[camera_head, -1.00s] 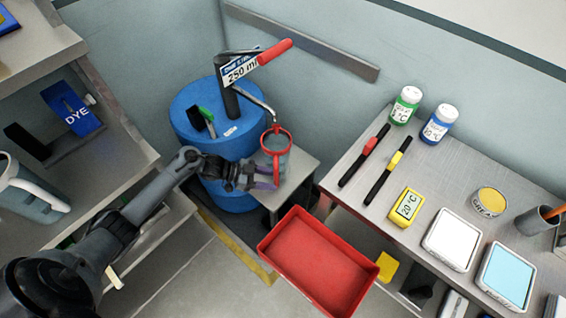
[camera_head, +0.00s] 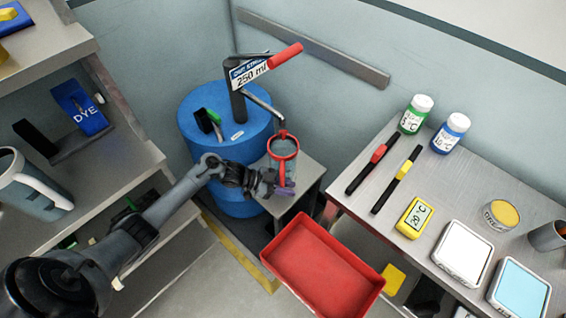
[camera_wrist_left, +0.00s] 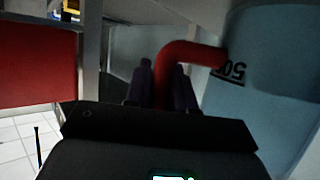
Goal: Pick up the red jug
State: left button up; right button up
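The red jug (camera_head: 283,150) has a red rim, a red handle and a grey-blue body. It stands upright on a small grey stand beneath the tap spout. My left gripper (camera_head: 285,188) is at its handle, on the near side. In the left wrist view, the red handle (camera_wrist_left: 185,53) runs from the blue body (camera_wrist_left: 268,85), marked with upside-down digits, down between the two purple fingers (camera_wrist_left: 164,88). The fingers are close together with the handle filling the gap. The lower handle is hidden behind the gripper. My right gripper is out of view.
A blue drum (camera_head: 215,118) with a black tap and a "250 ml" sign (camera_head: 248,75) stands behind the jug. A red tray (camera_head: 320,268) is in front. The right bench (camera_head: 350,212) holds bottles, a timer and scales. Left shelves hold another jug (camera_head: 32,190).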

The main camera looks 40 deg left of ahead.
pick_arm(q)
grip_shut()
jog(key=shift+r, duration=0.1)
